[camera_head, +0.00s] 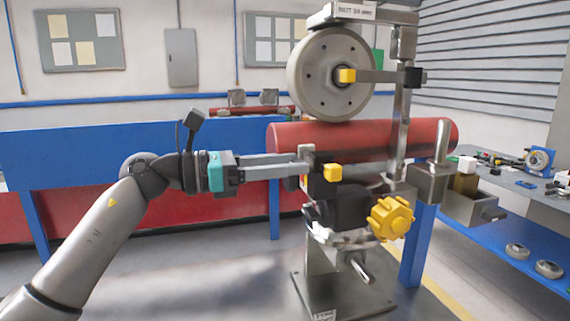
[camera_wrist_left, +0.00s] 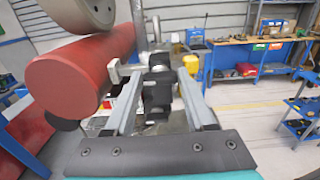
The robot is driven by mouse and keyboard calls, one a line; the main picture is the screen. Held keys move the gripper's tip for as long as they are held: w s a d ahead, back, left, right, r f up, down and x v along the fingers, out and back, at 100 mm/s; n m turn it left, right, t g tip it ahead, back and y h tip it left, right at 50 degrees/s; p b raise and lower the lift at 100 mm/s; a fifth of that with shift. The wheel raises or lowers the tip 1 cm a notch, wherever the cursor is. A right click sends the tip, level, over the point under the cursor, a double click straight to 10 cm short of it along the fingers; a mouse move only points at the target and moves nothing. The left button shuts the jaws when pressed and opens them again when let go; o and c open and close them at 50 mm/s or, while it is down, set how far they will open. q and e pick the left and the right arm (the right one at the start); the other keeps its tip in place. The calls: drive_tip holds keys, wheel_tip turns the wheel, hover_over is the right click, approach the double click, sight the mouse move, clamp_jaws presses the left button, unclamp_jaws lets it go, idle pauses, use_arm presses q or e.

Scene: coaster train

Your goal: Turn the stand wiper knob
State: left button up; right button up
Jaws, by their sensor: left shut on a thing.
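A small yellow block (camera_head: 332,172) is fixed to a black block (camera_head: 322,186) above that knob. My left gripper (camera_head: 304,165) reaches in from the left, its fingers at the black block. In the left wrist view the fingers (camera_wrist_left: 160,85) lie on either side of the black block (camera_wrist_left: 158,97). The exact contact is hard to see. My right gripper is out of view.
The red roller (camera_head: 420,137) lies just above and behind the left fingers. A workbench (camera_head: 530,178) with small parts stands on the right. A blue and red barrier (camera_head: 80,155) runs behind. Open floor lies left of the stand.

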use_arm(q)
clamp_jaws()
drive_tip(key=n+p, duration=0.3)
drive_tip(key=shift+w+r+n, duration=0.1)
drive_tip(key=shift+n, duration=0.3)
drive_tip(key=shift+w+a+f+n+p, duration=0.1)
drive_tip(key=shift+f+n+p, duration=0.1)
drive_tip(key=shift+n+p, duration=3.4)
drive_tip(key=shift+w+f+n+p, duration=0.1)
drive_tip(key=shift+f+n+p, duration=0.05)
drive_tip(key=shift+n+p, duration=3.45)
